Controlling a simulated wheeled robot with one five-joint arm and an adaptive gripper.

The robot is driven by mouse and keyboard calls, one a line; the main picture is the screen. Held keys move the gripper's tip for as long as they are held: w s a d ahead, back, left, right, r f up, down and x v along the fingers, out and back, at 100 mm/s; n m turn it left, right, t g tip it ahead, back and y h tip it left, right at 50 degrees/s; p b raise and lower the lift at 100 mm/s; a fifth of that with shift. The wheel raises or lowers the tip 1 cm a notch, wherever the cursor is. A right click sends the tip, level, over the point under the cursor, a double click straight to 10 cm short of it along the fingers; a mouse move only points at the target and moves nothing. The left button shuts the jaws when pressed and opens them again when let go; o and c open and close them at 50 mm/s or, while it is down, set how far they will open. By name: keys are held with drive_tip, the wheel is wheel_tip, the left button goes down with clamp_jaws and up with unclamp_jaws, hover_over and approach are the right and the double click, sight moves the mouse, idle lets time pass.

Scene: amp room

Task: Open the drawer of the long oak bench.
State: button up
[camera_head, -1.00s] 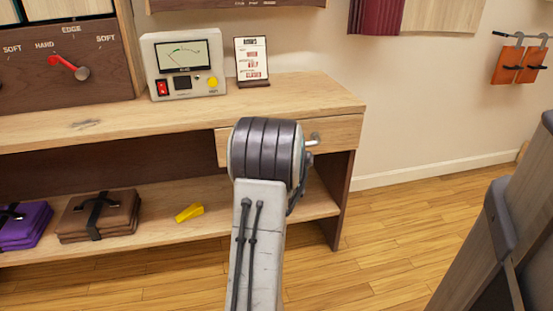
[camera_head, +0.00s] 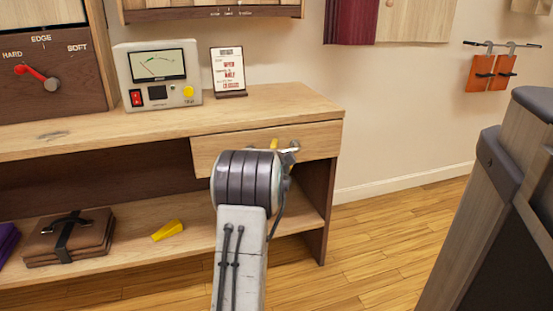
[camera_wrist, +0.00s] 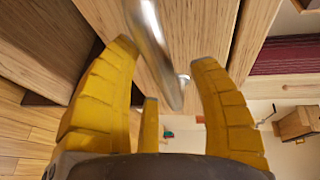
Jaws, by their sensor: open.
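The long oak bench (camera_head: 250,103) has a drawer (camera_head: 217,148) under its top at the right end, and the drawer front looks flush with the bench. A metal bar handle (camera_head: 293,147) sticks out from the drawer front. My gripper (camera_head: 275,145) is at the handle, mostly hidden behind my arm in the head view. In the wrist view my gripper (camera_wrist: 165,60) has its yellow fingers spread open. The metal handle (camera_wrist: 152,45) runs between the fingers, with no clear grip on it. The drawer front (camera_wrist: 193,30) shows close behind it.
A meter box (camera_head: 157,75) and a small sign (camera_head: 228,72) stand on the bench top. A brown strapped case (camera_head: 70,237) and a yellow wedge (camera_head: 167,230) lie on the lower shelf. A dark-and-wood cabinet (camera_head: 510,190) stands at the right. Floor between is clear.

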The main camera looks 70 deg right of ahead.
drive_tip(key=shift+d+f, duration=0.1)
drive_tip(key=shift+d, duration=0.15)
clamp_jaws()
idle(0.6)
